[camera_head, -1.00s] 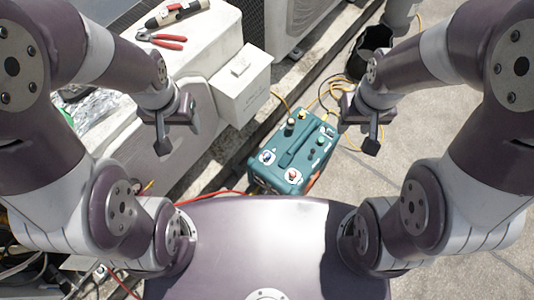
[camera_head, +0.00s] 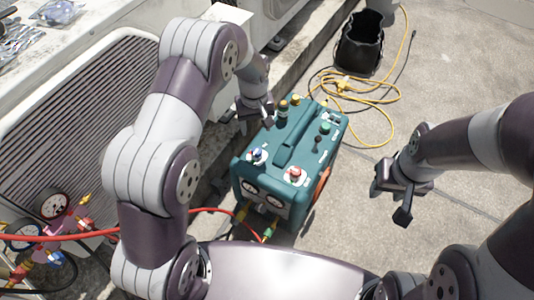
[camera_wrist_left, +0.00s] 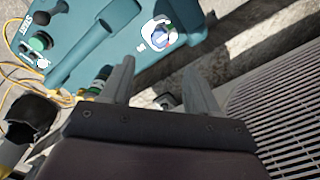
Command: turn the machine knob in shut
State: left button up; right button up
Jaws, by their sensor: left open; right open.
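The teal machine (camera_head: 290,150) stands on the ground in the middle of the head view. Its top carries a blue knob (camera_head: 257,155) and a red knob (camera_head: 295,174) near the front, and a green knob (camera_head: 325,128) further back. I cannot read which one is marked in. My left gripper (camera_head: 256,114) is open and empty beside the machine's left edge, behind the blue knob. In the left wrist view the blue knob (camera_wrist_left: 162,38) lies beyond the open fingers (camera_wrist_left: 160,78), apart from them. My right gripper (camera_head: 390,202) is open and empty, right of the machine.
A red hose (camera_head: 205,211) and fittings run to the machine's front, with gauges (camera_head: 54,204) at the left. A grilled condenser (camera_head: 80,100) stands left. A yellow cable (camera_head: 385,100) and black bucket (camera_head: 360,45) lie behind. The concrete at right is clear.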

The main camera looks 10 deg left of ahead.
aim_at(257, 151)
pick_arm(q)
notch_tip(257, 151, down, 12)
jog(key=b, duration=0.6)
jog(key=shift+w+f, duration=0.1)
jog(key=shift+f, duration=0.05)
jog(key=c, duration=1)
